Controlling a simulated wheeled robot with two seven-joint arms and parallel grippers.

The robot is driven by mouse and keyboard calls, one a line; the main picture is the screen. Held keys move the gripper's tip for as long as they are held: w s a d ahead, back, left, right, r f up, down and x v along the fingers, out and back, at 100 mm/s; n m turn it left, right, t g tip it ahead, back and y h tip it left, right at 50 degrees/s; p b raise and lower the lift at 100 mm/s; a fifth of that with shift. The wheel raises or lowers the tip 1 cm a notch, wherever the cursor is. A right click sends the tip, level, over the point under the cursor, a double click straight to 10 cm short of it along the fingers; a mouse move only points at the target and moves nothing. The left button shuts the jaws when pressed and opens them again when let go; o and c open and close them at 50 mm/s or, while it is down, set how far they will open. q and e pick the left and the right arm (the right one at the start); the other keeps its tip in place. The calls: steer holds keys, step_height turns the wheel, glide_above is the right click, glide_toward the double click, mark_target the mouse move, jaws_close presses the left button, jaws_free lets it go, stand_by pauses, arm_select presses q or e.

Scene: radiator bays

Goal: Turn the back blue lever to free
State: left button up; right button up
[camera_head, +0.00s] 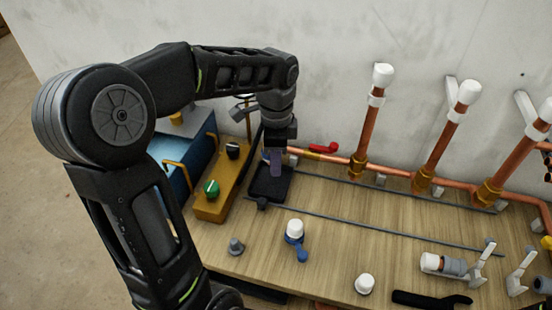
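My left gripper (275,160) points down at the back of the wooden bench, left of the copper pipe's left end. A narrow dull purple-blue piece (276,163) shows at its fingertips; I cannot tell whether it is the back blue lever or part of the gripper. The gap between the fingers is not clear. A blue lever (301,252) with a white cap (295,229) stands nearer the front of the bench, apart from the gripper. A red lever (323,148) lies along the pipe behind, right of the gripper. My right gripper is not in view.
A dark pad or tray (270,186) lies under the gripper. An ochre box (222,190) with green and black knobs and a blue box (187,150) stand left. Upright copper pipes (435,150) rise at the back right. Loose fittings and a black tool (430,300) lie in front.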

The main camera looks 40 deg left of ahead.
arm_select(q)
jaws_close()
stand_by(1.2)
